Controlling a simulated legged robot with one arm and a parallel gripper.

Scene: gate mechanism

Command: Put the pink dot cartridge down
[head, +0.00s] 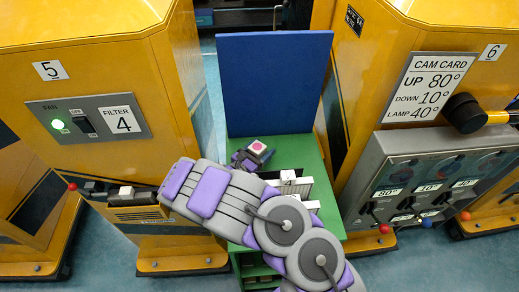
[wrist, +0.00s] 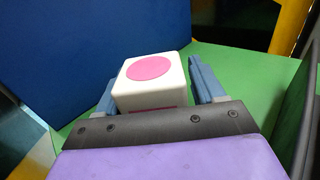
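The pink dot cartridge (wrist: 152,84) is a white block with a pink disc on top. It sits between the two blue fingers of my gripper (wrist: 155,88) in the wrist view, a finger close against each side. My gripper is shut on it. In the head view the cartridge (head: 257,147) shows at the end of my arm, over the green stand (head: 318,170) and in front of the blue upright panel (head: 272,85). The cartridge's underside is hidden, so I cannot tell whether it touches the green top.
White blocks (head: 290,183) stand on the green stand beside my gripper. A yellow machine marked 5 (head: 95,75) stands left, with a white block (head: 127,191) on its low ledge. A yellow machine marked 6 (head: 390,40) stands right with a grey lever panel (head: 425,185).

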